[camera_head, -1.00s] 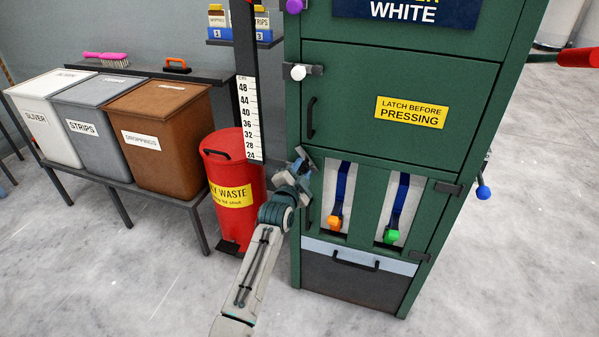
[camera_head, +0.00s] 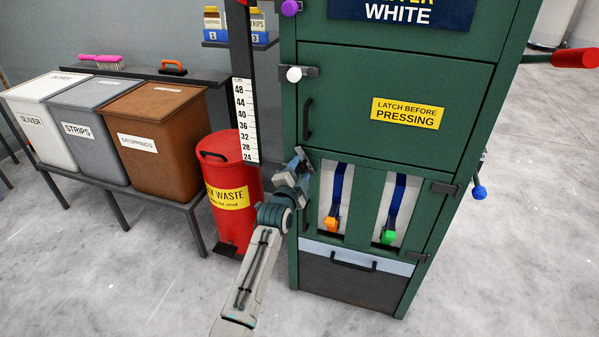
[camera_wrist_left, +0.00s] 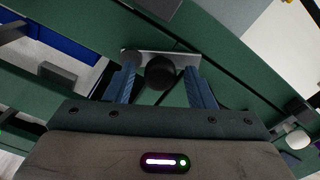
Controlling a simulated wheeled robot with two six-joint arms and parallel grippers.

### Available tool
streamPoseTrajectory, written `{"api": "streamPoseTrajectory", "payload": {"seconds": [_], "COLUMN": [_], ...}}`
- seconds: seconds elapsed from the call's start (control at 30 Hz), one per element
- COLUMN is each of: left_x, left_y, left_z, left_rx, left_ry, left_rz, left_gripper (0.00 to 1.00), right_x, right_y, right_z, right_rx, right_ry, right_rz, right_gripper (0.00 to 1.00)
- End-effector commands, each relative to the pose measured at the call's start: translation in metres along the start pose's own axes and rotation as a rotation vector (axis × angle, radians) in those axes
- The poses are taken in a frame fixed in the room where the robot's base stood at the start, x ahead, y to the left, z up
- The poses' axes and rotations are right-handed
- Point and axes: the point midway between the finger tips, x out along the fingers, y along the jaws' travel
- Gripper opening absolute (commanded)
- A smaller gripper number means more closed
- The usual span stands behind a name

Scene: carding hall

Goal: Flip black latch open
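The black latch shows in the left wrist view as a round black knob (camera_wrist_left: 160,72) on a pale metal plate (camera_wrist_left: 185,58) against the green cabinet (camera_head: 395,75). My left gripper (camera_wrist_left: 160,68) is open, with one blue finger on each side of the knob. Gaps show between knob and fingers. In the head view my left gripper (camera_head: 301,160) is at the cabinet's left front edge, below the upper door's black handle (camera_head: 307,119), and it hides the latch. My right gripper is in neither view.
A white-knobbed latch (camera_head: 294,74) sits higher on the same edge. Orange (camera_head: 331,225) and green (camera_head: 388,237) tipped blue levers hang in the lower openings. A red waste bin (camera_head: 229,150) stands close left of my gripper. Open floor lies in front.

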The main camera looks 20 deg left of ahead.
Motion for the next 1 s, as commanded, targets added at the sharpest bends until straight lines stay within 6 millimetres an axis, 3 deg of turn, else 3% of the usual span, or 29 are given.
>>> {"api": "streamPoseTrajectory", "payload": {"seconds": [0.37, 0.8, 1.0], "left_x": [-0.005, -0.083, -0.104], "left_y": [0.001, 0.001, 0.001], "left_z": [0.0, 0.0, 0.0], "left_rx": [-0.002, -0.001, -0.001], "left_ry": [0.0, -0.001, 0.0], "left_rz": [0.0, 0.001, 0.0], "left_gripper": [0.52, 0.52, 0.52], "right_x": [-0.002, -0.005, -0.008], "right_y": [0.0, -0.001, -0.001], "right_z": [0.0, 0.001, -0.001], "right_rx": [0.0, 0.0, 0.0], "right_ry": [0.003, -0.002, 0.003], "right_rz": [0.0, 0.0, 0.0], "right_gripper": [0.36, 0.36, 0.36]}}
